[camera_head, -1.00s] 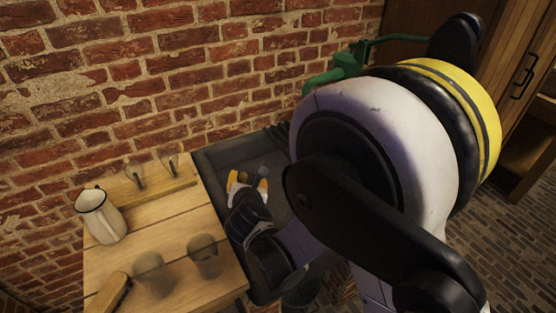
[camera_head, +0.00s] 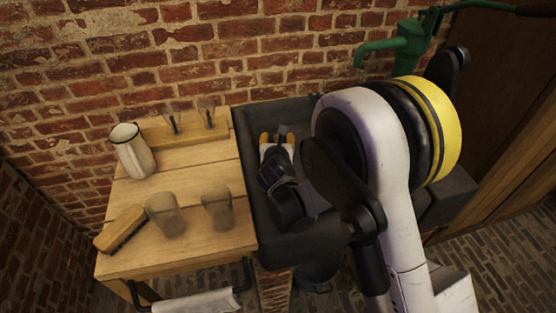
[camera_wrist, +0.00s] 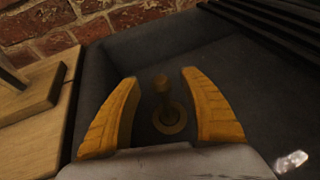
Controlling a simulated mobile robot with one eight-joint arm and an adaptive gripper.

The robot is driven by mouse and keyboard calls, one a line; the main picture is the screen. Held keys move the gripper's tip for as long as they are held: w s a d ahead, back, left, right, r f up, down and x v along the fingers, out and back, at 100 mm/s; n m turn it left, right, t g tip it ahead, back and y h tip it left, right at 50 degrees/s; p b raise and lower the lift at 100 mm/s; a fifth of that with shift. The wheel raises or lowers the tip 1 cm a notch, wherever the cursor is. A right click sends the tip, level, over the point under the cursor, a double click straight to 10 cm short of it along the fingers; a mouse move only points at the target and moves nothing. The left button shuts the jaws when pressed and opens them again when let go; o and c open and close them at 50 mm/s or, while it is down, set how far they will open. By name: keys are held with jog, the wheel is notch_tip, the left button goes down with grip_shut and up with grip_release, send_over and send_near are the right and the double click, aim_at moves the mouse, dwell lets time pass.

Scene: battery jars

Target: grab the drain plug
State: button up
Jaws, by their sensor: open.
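The drain plug (camera_wrist: 168,112) shows in the wrist view as a brownish knob on a round flange, low in the dark sink (camera_wrist: 150,50). My gripper (camera_wrist: 160,105) is open, with its two orange fingers on either side of the plug in that view. I cannot tell whether the fingers are down at the knob's height. In the head view my gripper (camera_head: 277,138) is over the left part of the sink (camera_head: 262,215), and the plug is not clearly visible there.
A wooden table (camera_head: 190,180) adjoins the sink on the left. A green pump (camera_head: 400,45) stands behind the sink. Ribbed slats (camera_wrist: 275,30) lie at its right.

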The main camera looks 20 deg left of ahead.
jog(key=shift+w+a+f, duration=0.1)
jog(key=shift+w+f, duration=0.1)
jog(key=shift+w, duration=0.4)
grip_shut()
jog(key=shift+r, duration=0.1)
